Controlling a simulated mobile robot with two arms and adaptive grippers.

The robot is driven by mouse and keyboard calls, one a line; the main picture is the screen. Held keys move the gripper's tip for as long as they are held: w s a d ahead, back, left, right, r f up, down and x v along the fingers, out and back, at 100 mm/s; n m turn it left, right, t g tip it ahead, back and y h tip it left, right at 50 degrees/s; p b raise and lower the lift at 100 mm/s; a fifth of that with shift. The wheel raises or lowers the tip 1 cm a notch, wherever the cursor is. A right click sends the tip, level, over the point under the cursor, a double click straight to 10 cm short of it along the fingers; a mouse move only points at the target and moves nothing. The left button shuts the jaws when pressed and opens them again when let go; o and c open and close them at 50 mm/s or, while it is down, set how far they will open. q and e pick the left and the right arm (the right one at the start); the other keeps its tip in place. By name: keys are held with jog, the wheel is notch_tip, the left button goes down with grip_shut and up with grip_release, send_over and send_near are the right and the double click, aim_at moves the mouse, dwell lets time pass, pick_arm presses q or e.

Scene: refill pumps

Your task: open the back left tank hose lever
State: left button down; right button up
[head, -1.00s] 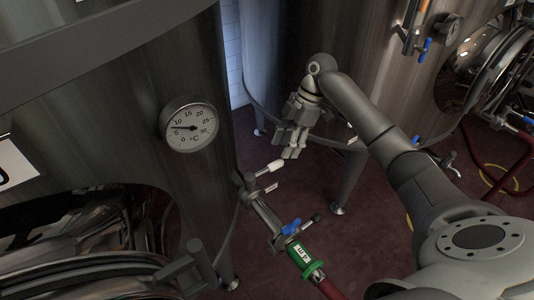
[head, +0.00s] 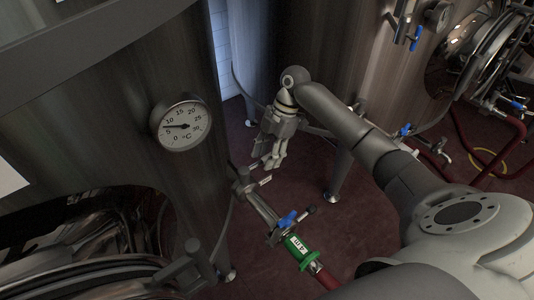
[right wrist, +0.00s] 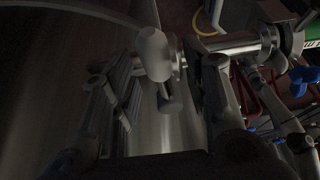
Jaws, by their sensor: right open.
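A steel outlet pipe (head: 262,208) comes off the large tank at left. It carries a pale-tipped lever near the tank, a blue-handled valve (head: 287,219) and a green hose coupling (head: 298,247) with a label. My right gripper (head: 267,164) is open, pointing down beside the tank wall at the pale-tipped lever, which it mostly hides in the head view. In the right wrist view, the pale rounded lever end (right wrist: 153,52) shows between the two spread fingers. Whether they touch it I cannot tell. The blue handle (right wrist: 303,80) is at the right edge there. My left gripper is out of view.
A round thermometer (head: 182,126) sits on the left tank, above a round hatch (head: 75,270). A tank leg (head: 340,175) stands behind my right arm. Another tank with a hatch, red hose (head: 505,150) and valves is at right. Dark red floor lies between.

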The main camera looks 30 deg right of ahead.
grip_shut()
dwell(0.3)
